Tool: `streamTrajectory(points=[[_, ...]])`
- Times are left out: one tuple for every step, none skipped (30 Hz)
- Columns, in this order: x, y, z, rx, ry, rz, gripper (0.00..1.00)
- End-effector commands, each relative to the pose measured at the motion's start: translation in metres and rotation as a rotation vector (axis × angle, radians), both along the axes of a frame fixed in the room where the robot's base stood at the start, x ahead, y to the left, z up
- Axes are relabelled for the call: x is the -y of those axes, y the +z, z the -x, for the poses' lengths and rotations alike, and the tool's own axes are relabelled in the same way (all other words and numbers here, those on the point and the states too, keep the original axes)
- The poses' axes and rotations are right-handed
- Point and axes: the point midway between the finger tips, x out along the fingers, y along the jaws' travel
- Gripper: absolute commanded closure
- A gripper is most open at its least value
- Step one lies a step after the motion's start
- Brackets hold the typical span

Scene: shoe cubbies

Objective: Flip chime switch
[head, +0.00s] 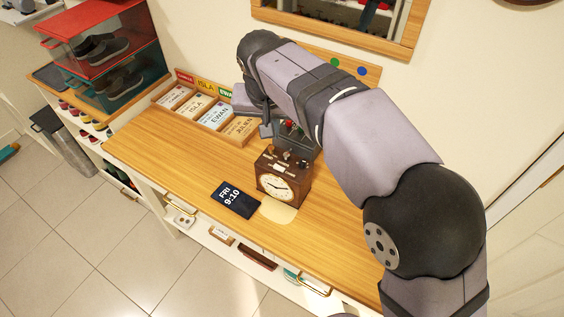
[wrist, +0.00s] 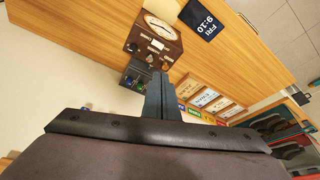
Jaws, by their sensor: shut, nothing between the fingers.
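A brown wooden clock (head: 284,178) with a round cream face stands on the wooden counter. It also shows in the wrist view (wrist: 136,34). Its top carries several small metal knobs or levers; I cannot tell which one is the chime switch. My gripper (head: 266,130) is behind the clock and apart from it, partly hidden by my arm in the head view. In the wrist view my gripper (wrist: 157,80) has its fingers together and empty, pointing toward the clock's top.
A dark box (head: 291,130) with coloured buttons stands just behind the clock. A dark card (head: 235,199) reading FRI 9:10 lies at the clock's front left. A wooden tray (head: 247,136) of name cards is at the back left.

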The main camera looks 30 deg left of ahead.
Motion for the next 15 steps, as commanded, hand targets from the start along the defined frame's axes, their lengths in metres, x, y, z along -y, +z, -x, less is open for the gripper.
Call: streamTrajectory(points=[[0.004,0.002,-0.001,-0.009,-0.065,-0.002,1.0],[0.008,0.001,0.0,-0.018,-0.104,0.001,1.0],[0.012,0.0,0.002,-0.028,-0.154,0.003,1.0],[0.015,-0.001,0.003,-0.036,-0.188,0.004,1.0],[0.017,-0.001,0.003,-0.042,-0.22,0.003,1.0],[0.02,-0.002,0.004,-0.049,-0.257,0.001,1.0],[0.021,-0.002,0.005,-0.054,-0.282,-0.001,1.0],[0.022,-0.002,0.006,-0.059,-0.304,-0.004,1.0],[0.023,-0.002,0.006,-0.062,-0.328,-0.008,1.0],[0.023,-0.002,0.006,-0.063,-0.342,-0.012,1.0],[0.023,-0.003,0.006,-0.065,-0.355,-0.016,1.0],[0.023,-0.002,0.006,-0.066,-0.367,-0.02,1.0],[0.023,-0.003,0.006,-0.067,-0.374,-0.023,1.0],[0.023,-0.003,0.006,-0.068,-0.38,-0.025,1.0],[0.023,-0.003,0.006,-0.069,-0.385,-0.026,1.0]])
